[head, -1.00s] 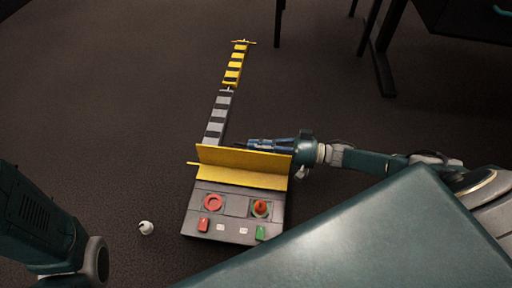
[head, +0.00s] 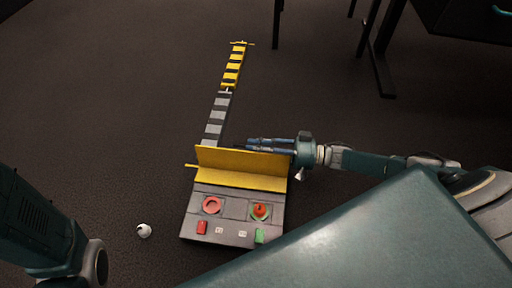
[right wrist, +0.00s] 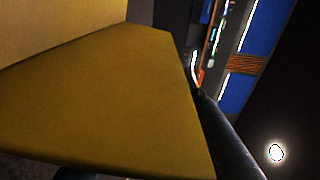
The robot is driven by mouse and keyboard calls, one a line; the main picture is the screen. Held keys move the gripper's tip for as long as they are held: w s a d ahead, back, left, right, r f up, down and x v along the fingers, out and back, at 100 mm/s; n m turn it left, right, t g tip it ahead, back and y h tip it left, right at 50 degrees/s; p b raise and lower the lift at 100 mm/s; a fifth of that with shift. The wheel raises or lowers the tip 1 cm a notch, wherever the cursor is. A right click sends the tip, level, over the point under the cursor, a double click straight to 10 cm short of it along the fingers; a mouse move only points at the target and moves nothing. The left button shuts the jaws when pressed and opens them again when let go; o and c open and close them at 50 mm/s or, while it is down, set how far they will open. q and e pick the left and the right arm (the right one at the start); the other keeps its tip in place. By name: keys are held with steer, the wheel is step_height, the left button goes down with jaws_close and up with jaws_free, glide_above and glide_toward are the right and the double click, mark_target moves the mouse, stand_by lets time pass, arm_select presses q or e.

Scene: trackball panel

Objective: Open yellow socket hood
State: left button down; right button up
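The yellow hood (head: 241,170) stands raised at the back of the grey control panel (head: 225,226). Its upper flap leans up and the sockets and buttons in front are uncovered. My right gripper (head: 250,145) reaches in from the right, just behind the hood's upper edge; whether it touches the hood is not clear. Its fingers show as dark blue bars, partly hidden by the hood, and their gap is not clear. In the right wrist view the yellow hood (right wrist: 110,95) fills the left side. My left arm shows at the lower left; its fingers are out of view.
A red ring (head: 212,205), a red knob (head: 260,211), a red button (head: 202,227) and a green button (head: 259,236) sit on the panel. A white trackball (head: 144,230) lies on the floor at left. A striped strip (head: 217,118) extends behind. Dark furniture legs (head: 378,70) stand at upper right.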

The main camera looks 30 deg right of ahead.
steer(key=v, duration=1.2)
steer(key=shift+d, duration=0.1)
